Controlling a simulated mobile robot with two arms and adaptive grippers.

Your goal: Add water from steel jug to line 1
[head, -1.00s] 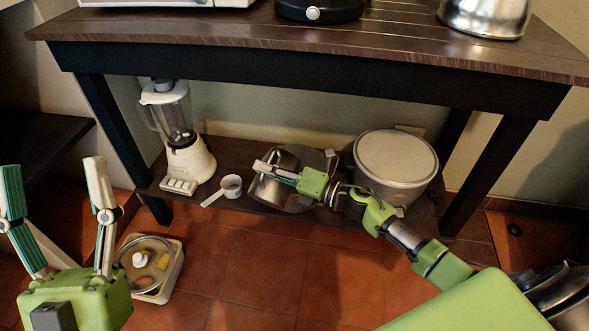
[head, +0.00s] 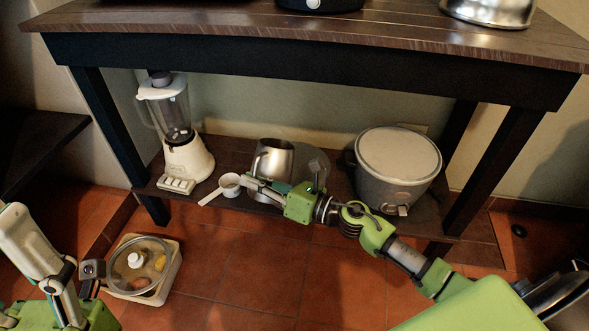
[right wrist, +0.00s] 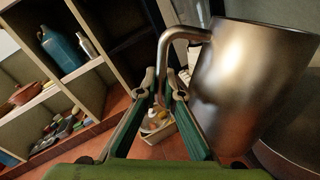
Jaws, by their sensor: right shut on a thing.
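The steel jug (head: 275,156) stands about upright over the lower shelf (head: 228,148) in the head view. My right gripper (head: 255,184) is in front of it. In the right wrist view, the jug (right wrist: 250,85) fills the right side, and my right gripper's fingers (right wrist: 163,88) are shut on its handle. The arm hides the jug's base, so I cannot tell whether it touches the shelf. No line 1 mark or water shows.
A blender (head: 184,140) and a white measuring cup (head: 229,185) are left of the jug. A lidded grey cooker (head: 395,180) is to its right. A glass-lidded container (head: 140,268) sits on the floor.

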